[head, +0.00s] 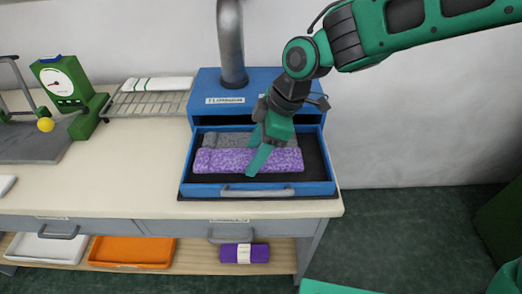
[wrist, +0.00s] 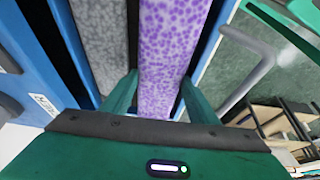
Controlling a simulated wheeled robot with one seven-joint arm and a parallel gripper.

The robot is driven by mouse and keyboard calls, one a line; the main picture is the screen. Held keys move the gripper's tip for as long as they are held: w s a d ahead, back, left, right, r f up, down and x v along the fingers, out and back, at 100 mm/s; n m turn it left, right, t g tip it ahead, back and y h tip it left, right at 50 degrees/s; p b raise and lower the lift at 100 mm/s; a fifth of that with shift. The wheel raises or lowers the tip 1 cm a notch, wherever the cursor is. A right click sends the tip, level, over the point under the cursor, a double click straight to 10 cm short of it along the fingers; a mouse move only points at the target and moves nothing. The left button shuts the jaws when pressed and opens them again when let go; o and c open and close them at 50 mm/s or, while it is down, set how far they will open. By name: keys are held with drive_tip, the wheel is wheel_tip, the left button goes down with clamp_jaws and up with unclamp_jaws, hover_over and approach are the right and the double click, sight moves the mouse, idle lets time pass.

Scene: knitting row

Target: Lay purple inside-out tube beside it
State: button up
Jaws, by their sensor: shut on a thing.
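A speckled purple tube (head: 220,162) lies lengthwise in the blue drawer (head: 188,180), along its front side. My gripper (head: 258,160) is shut on the purple tube near its middle. In the wrist view the purple tube (wrist: 170,50) runs between my two green fingers (wrist: 157,92). A speckled grey tube (head: 222,140) lies behind the purple one, roughly parallel to it; it also shows in the wrist view (wrist: 100,35), at the left. My gripper hides part of both tubes in the head view. Whether the purple tube touches the drawer's dark floor cannot be told.
The drawer belongs to a blue box (head: 207,90) with a grey pipe (head: 231,45) on the bench. A wire rack (head: 150,103) with a white roll (head: 157,84) and a green gauge (head: 62,80) stand left. The drawer handle (head: 257,191) faces front.

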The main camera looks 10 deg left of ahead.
drive_tip(key=shift+f, duration=0.55)
drive_tip(key=o, duration=1)
drive_tip(key=shift+r, duration=0.1)
drive_tip(key=shift+r, duration=0.25)
drive_tip(key=v, duration=1.2)
drive_tip(key=shift+r, duration=0.3)
